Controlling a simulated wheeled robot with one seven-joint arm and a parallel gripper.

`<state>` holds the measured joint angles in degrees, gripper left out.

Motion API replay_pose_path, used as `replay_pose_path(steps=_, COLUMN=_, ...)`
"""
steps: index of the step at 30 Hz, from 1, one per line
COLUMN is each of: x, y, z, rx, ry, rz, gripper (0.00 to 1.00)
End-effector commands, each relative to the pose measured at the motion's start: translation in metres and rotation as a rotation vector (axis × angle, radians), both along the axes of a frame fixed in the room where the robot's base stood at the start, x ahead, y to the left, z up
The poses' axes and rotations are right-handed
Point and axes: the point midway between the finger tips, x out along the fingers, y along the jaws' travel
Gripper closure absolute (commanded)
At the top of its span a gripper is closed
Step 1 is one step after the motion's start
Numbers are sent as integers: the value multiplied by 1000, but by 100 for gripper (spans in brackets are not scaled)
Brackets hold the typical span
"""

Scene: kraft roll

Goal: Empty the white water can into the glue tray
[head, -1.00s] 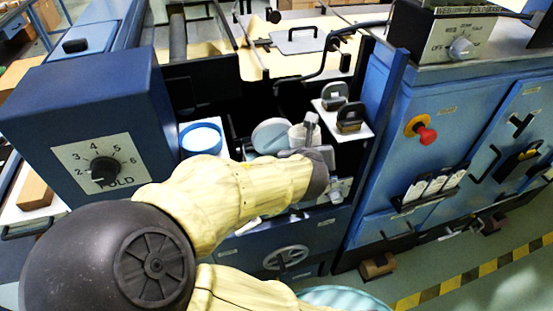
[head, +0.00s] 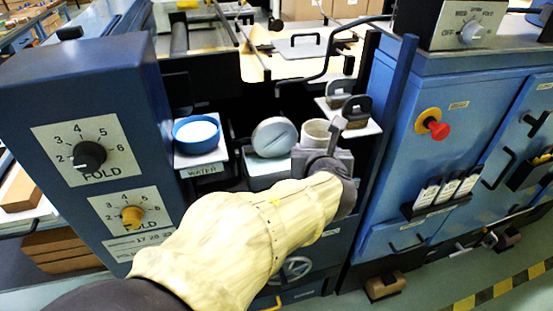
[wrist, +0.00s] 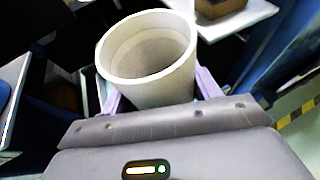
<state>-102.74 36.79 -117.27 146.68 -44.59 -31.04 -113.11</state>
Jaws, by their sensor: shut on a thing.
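The white can (head: 316,132) is upright, open at the top, and held in my gripper (head: 323,154) in front of the dark machine bay. In the wrist view the can (wrist: 150,65) fills the middle, with pale fingers on both sides of it. I see its pale inner wall; I cannot tell how much water is inside. I cannot pick out the glue tray for certain.
A blue round dish with a white top (head: 196,130) stands on a shelf labelled WATER (head: 204,170). A grey round lid-like disc (head: 274,137) is tilted just left of the can. A white shelf (head: 352,122) with dark-handled blocks is at right. A black bent bar (head: 322,68) hangs behind.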

Motion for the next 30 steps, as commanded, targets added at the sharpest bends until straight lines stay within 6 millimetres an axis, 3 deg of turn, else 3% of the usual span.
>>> replay_pose_path(steps=13, x=0, y=-1, z=3, rx=5, ry=-10, rz=0, gripper=72)
replay_pose_path(steps=24, x=0, y=-1, z=39, rx=4, ry=-9, rz=-1, gripper=72)
replay_pose_path(steps=30, x=0, y=-1, z=42, rx=6, ry=-9, rz=-2, gripper=72)
